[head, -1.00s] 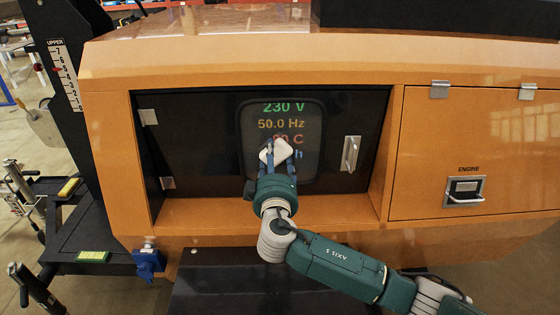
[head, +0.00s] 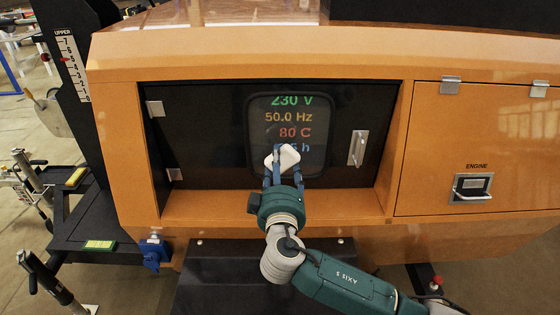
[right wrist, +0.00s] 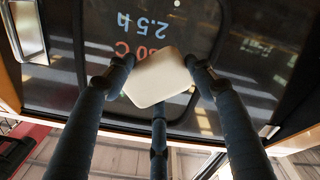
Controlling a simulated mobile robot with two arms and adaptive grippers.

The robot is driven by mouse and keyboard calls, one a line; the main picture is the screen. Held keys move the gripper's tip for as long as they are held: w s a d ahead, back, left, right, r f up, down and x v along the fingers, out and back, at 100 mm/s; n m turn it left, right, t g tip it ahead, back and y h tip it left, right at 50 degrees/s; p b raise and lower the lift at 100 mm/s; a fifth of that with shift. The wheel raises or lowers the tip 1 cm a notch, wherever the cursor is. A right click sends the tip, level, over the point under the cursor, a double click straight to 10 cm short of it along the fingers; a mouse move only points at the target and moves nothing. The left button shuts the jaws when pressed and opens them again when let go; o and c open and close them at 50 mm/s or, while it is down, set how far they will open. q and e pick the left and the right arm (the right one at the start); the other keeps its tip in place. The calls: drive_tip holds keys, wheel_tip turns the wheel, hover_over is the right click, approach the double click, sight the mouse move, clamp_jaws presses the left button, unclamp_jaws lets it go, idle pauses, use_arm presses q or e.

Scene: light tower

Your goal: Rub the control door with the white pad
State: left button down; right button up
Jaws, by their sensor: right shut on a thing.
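The control door (head: 208,150) is a dark panel recessed in the orange housing, with a display window (head: 328,130) reading 230 V, 50.0 Hz and 80 C. Its silver handle (head: 358,148) is at the right and hinges are at the left. My right gripper (head: 283,168) is shut on the white pad (head: 288,155), in front of the lower part of the window. In the right wrist view the pad (right wrist: 158,77) sits between the blue fingers (right wrist: 160,85) and hides part of the readout. I cannot tell whether it touches the door. My left gripper is not in view.
The recess has an orange ledge (head: 240,206) below the door and orange side walls. An engine door (head: 470,150) with a latch is to the right. A black stand with a marked scale (head: 72,68) and a blue connector (head: 153,252) are at the left.

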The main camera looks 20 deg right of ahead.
drive_tip(key=shift+s, duration=0.1)
drive_tip(key=v, duration=0.3)
idle(0.4)
